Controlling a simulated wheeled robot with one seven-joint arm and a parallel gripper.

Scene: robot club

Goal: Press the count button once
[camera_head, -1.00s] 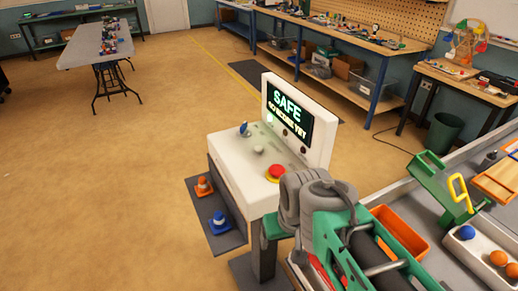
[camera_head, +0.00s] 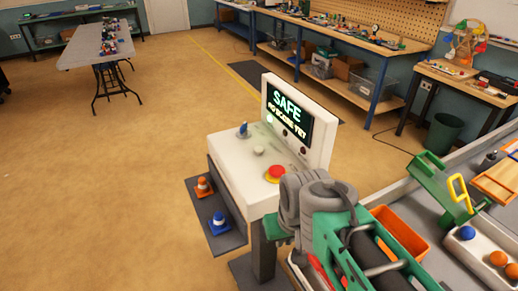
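A white control console (camera_head: 228,170) stands in the middle of the head view. On its sloped top are a small blue-topped lever (camera_head: 243,129), a pale round button (camera_head: 259,151) and a red mushroom button (camera_head: 275,172) on a yellow base. No label naming a count button can be read. The upright screen (camera_head: 287,113) shows "SAFE" in large letters above a smaller line. My grey and green arm is at lower right, in front of the console's right side. I cannot make out any gripper fingers.
At right, a grey table holds an orange bin (camera_head: 400,232), a green holder (camera_head: 440,186) and a white tray with balls (camera_head: 480,253).

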